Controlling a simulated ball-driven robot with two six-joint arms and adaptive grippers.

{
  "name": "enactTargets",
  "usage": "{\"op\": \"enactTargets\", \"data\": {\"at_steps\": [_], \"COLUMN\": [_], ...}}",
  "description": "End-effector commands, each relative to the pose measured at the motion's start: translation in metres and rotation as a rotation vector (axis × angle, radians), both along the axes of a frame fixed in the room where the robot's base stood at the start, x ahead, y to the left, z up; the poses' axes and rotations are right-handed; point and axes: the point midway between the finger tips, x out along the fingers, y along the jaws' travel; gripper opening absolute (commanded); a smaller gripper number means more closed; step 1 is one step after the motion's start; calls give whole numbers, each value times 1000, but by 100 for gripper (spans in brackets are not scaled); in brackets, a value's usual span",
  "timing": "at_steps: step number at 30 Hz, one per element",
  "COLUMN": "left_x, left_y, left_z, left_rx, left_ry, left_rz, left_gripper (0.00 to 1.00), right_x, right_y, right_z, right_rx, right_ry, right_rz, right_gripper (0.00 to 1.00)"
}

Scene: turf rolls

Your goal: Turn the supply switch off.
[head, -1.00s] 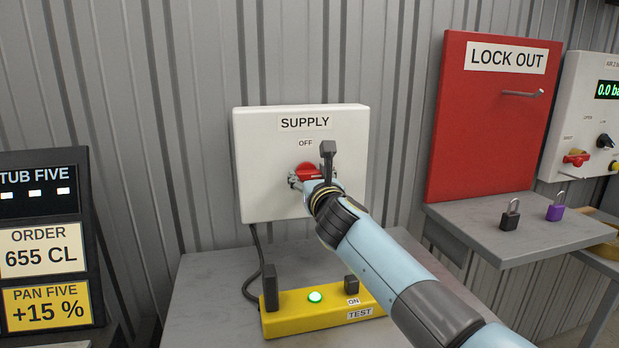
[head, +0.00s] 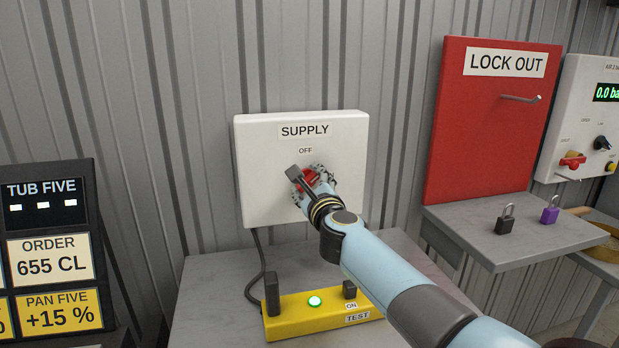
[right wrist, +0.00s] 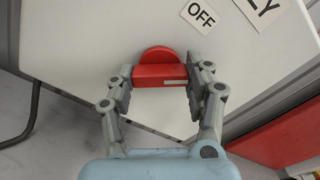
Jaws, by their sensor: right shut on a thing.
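The supply switch is a red knob (head: 306,179) with a bar handle, on the front of a white box (head: 256,185) labelled SUPPLY. The word OFF (head: 305,150) stands above it. My right gripper (head: 311,182) is shut on the bar, one finger on each end, as the right wrist view shows with the red knob (right wrist: 158,73). The bar sits tilted on the box. Its white mark points toward the box's upper right, between sideways and OFF. My wrist partly hides the knob in the head view. My left gripper is not in view.
A yellow TEST unit (head: 285,323) with a lit green lamp (head: 315,301) stands on the grey table below. A red LOCK OUT board (head: 480,140) is at right, above a shelf with black (head: 507,224) and purple (head: 550,213) padlocks.

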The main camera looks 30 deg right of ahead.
Motion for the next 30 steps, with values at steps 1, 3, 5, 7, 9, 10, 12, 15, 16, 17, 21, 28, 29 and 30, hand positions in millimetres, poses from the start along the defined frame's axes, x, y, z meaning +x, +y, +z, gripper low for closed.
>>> {"op": "enactTargets", "data": {"at_steps": [1, 3, 5, 7, 9, 10, 12, 15, 16, 17, 21, 28, 29, 30], "left_x": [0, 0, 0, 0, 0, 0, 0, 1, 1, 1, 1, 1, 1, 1], "left_y": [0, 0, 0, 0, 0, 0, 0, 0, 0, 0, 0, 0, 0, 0], "left_z": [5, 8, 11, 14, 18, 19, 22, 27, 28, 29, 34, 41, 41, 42], "left_rx": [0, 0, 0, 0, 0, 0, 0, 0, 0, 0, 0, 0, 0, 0], "left_ry": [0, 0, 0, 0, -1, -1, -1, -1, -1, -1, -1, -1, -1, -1], "left_rz": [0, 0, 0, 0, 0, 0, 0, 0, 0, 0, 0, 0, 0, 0], "left_gripper": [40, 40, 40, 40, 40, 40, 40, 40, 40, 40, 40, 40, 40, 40], "right_x": [0, 0, 0, 0, 0, 0, 0, 0, 0, 0, 0, 0, 0, 0], "right_y": [0, 0, 0, 0, 0, 0, 1, 1, 1, 1, 1, 1, 1, 1], "right_z": [1, 1, 1, 1, 1, 1, 1, 0, 0, 0, 0, -1, -1, -1], "right_rx": [-40, -104, -159, -225, -288, -316, -380, -470, -496, -523, -633, -775, -787, -804], "right_ry": [13, 29, 44, 61, 77, 84, 102, 124, 131, 139, 167, 204, 207, 211], "right_rz": [0, 1, 0, 0, 1, 1, 1, 2, 2, 2, 2, 2, 2, 2], "right_gripper": [20, 20, 20, 20, 20, 20, 20, 20, 20, 20, 20, 20, 20, 20]}}
